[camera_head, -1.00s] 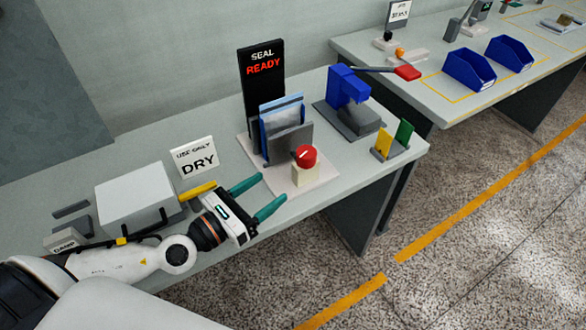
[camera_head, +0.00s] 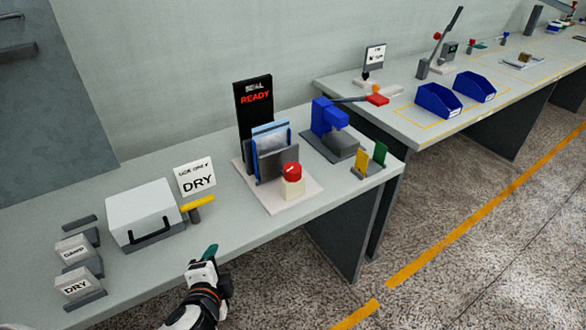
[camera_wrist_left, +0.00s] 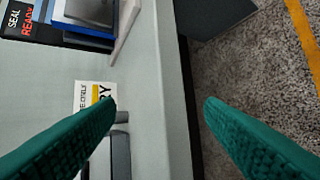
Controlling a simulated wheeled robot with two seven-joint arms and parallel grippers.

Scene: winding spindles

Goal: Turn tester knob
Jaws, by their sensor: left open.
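A red knob (camera_head: 292,169) with a white mark sits on a cream block (camera_head: 292,188) in front of the black SEAL READY panel (camera_head: 254,112). No tester is labelled legibly, so I cannot tell whether this knob belongs to one. A small orange knob-like part (camera_head: 376,89) shows on the second bench. My left gripper (camera_head: 207,256) is at the near bench edge, below and left of the red knob and apart from it. In the left wrist view its green fingers (camera_wrist_left: 160,103) are spread with nothing between them. My right gripper is not in view.
A white box (camera_head: 140,208) with a black handle, a DRY sign (camera_head: 198,179) and a yellow-handled tool (camera_head: 198,206) stand on the near bench. A blue press (camera_head: 330,118) stands beyond the red knob. Blue bins (camera_head: 438,100) are on the second bench. The front bench strip is clear.

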